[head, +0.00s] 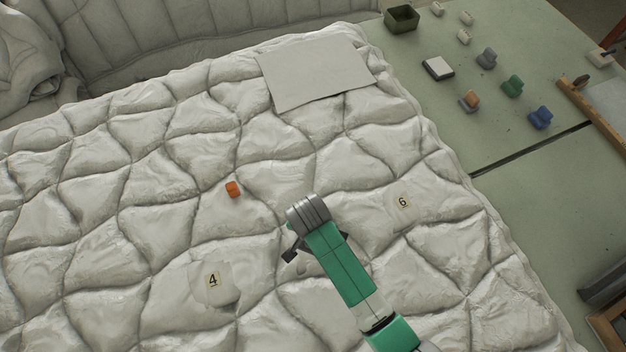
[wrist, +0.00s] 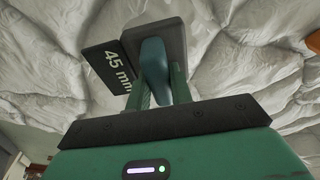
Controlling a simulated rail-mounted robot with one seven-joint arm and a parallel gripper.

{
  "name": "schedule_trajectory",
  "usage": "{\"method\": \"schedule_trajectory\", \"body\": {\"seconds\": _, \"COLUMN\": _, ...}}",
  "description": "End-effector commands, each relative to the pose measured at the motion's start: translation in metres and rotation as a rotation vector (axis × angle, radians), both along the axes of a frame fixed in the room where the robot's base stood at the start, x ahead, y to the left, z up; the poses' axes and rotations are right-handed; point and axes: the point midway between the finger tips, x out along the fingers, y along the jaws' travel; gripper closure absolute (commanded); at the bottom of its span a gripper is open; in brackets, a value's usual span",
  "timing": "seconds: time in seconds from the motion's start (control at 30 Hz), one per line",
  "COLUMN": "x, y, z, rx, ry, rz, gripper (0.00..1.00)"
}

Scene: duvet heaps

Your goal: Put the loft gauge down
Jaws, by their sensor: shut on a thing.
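The loft gauge (wrist: 112,66) is a dark piece with a flat plate marked "45 mm" and a blue-grey grip. In the wrist view my gripper (wrist: 160,88) has its green fingers shut on that grip. The duvet's pale quilted surface (wrist: 235,75) lies beyond the gauge. In the head view my gripper (head: 297,246) is over the middle of the duvet (head: 170,190), and a dark bit of the gauge (head: 289,255) shows at its left. The arm hides most of the gauge there. I cannot tell whether the gauge touches the duvet.
Tags marked 4 (head: 213,280) and 6 (head: 403,202) lie on the duvet, with a small orange object (head: 233,189) between them. A flat pale sheet (head: 315,72) lies at the back. The green table (head: 540,200) at right holds a dark box (head: 402,19) and several small blocks.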

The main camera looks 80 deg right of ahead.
Motion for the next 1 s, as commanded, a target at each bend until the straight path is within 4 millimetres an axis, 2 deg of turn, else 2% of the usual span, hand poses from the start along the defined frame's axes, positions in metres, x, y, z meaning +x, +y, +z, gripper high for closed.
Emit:
{"method": "schedule_trajectory", "body": {"seconds": 0.03, "x": 0.005, "y": -0.008, "z": 0.0, "rx": -0.005, "ry": -0.002, "rz": -0.001, "gripper": 1.0}}
{"method": "schedule_trajectory", "body": {"seconds": 0.1, "x": 0.003, "y": -0.005, "z": -0.017, "rx": -0.001, "ry": 0.001, "rz": -0.002, "gripper": 1.0}}
{"method": "schedule_trajectory", "body": {"seconds": 0.2, "x": 0.003, "y": -0.005, "z": -0.03, "rx": -0.001, "ry": 0.0, "rz": -0.002, "gripper": 1.0}}
{"method": "schedule_trajectory", "body": {"seconds": 0.6, "x": 0.004, "y": -0.004, "z": -0.037, "rx": -0.002, "ry": -0.002, "rz": -0.001, "gripper": 1.0}}
{"method": "schedule_trajectory", "body": {"seconds": 0.63, "x": 0.003, "y": -0.004, "z": -0.037, "rx": -0.001, "ry": -0.001, "rz": -0.001, "gripper": 0.72}}
{"method": "schedule_trajectory", "body": {"seconds": 0.7, "x": 0.003, "y": -0.004, "z": -0.037, "rx": -0.001, "ry": -0.001, "rz": -0.001, "gripper": 0.59}}
{"method": "schedule_trajectory", "body": {"seconds": 1.0, "x": 0.003, "y": -0.004, "z": -0.035, "rx": -0.002, "ry": -0.001, "rz": -0.001, "gripper": 0.57}}
